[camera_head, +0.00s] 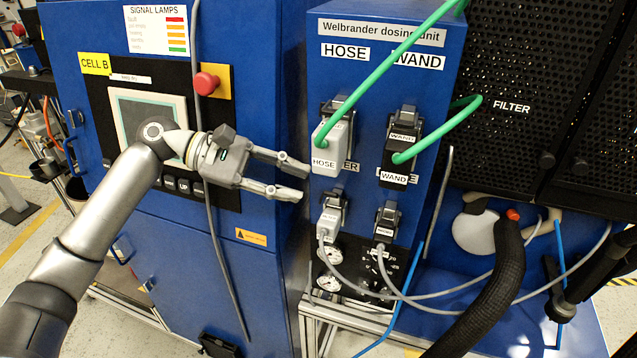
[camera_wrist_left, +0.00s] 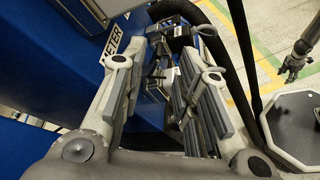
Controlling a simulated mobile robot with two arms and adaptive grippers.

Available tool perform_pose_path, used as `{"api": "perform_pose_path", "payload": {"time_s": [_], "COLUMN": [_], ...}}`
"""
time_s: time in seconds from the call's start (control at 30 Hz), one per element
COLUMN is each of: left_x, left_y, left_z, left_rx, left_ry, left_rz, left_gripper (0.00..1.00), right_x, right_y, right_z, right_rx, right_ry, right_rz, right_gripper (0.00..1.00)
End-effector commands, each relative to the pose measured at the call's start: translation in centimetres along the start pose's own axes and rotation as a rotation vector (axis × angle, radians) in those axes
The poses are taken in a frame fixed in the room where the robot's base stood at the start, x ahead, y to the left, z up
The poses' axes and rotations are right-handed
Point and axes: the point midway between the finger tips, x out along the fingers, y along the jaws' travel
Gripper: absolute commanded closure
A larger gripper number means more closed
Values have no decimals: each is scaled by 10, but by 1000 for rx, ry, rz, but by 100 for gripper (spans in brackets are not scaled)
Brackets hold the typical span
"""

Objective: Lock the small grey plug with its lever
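The small grey plug (camera_head: 328,224) sits in the lower left socket of the blue dosing unit, with a grey cable leaving below it. Its dark lever (camera_head: 336,196) shows at the top of the plug; I cannot tell its exact angle. My left gripper (camera_head: 304,182) is open and empty, its fingers pointing right, just left of and a little above the plug, apart from it in the picture. In the left wrist view the spread fingers (camera_wrist_left: 155,95) partly hide the dark connectors. What looks like my right gripper (camera_wrist_left: 290,66) is small and far off there.
Above is the larger grey HOSE plug (camera_head: 326,158), beside the black WAND plug (camera_head: 394,175), both with green hoses. A small dark connector (camera_head: 386,222) sits right of the small grey plug. Gauges (camera_head: 330,256) and looping grey cables lie below. A red button (camera_head: 206,83) is behind the left arm.

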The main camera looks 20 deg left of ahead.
Motion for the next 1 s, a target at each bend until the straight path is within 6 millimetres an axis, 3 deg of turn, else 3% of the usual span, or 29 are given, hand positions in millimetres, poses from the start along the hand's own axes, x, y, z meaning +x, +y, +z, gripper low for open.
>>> {"api": "perform_pose_path", "payload": {"time_s": [0.1, 0.3, 0.67, 0.9, 1.0], "left_x": [22, 45, 52, 52, 52], "left_y": [1, 1, 0, 0, 0], "left_z": [3, 1, 0, 0, 0], "left_rx": [0, 0, 2, 2, 1], "left_ry": [-3, -1, 1, 1, 1], "left_rz": [-2, 0, 0, 0, 0], "left_gripper": [71, 71, 71, 100, 100], "right_x": [-9, -15, -15, -15, -15], "right_y": [-2, -7, -7, -3, -2], "right_z": [-1, -3, -3, -2, -2], "right_rx": [1, 4, 4, 2, 1], "right_ry": [0, 2, 1, 1, 0], "right_rz": [-3, -9, -8, -4, -3], "right_gripper": [49, 49, 49, 49, 49]}}
